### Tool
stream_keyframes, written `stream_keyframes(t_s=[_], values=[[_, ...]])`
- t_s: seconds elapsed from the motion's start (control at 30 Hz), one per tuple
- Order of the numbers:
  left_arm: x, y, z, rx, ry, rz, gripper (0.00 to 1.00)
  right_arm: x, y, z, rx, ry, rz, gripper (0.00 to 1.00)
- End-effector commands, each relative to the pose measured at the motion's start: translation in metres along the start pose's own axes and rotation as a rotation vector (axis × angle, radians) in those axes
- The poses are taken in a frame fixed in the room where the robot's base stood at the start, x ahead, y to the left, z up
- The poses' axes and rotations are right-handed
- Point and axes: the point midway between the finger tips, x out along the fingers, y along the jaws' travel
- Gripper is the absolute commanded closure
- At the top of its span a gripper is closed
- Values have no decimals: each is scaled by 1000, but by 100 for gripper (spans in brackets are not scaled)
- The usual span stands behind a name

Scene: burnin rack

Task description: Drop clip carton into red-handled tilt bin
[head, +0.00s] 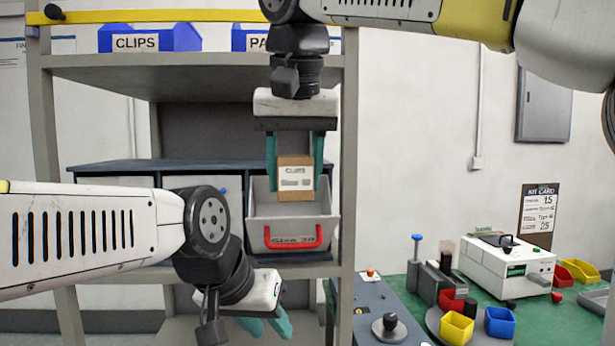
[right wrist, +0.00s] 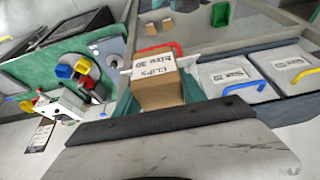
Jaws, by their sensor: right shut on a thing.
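The clip carton (head: 295,180) is a small brown box with a white CLIPS label. My right gripper (head: 295,165) is shut on it, one teal finger on each side, and holds it upright in front of the bin's open top. The carton also shows in the right wrist view (right wrist: 160,92), its label reading Clips, Size 30. The red-handled tilt bin (head: 255,222) is pale grey and tipped open on the shelf, its red handle (head: 292,246) on the front. My left gripper (head: 267,326) is empty and open below the bin, fingers pointing down.
Closed bins with a blue handle (right wrist: 242,88) and a yellow handle (right wrist: 294,65) sit beside the red-handled one. A green bench (head: 560,318) with a white device (head: 505,262) is at the right.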

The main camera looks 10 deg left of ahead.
Motion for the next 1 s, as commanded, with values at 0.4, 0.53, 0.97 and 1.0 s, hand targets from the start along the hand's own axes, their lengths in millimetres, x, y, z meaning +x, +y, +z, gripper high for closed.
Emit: stream_keyframes(t_s=[0.4, 0.53, 0.97, 1.0], values=[[0, 0, 0, 0, 0, 0, 64, 19, 0, -45, 2, 0, 1, 97], [0, 0, 0, 0, 0, 0, 64, 22, 0, -54, 1, 1, 1, 97], [0, 0, 0, 0, 0, 0, 64, 25, 0, -60, -1, 1, 0, 97], [0, 0, 0, 0, 0, 0, 64, 24, 0, -60, -1, 1, 0, 51]])
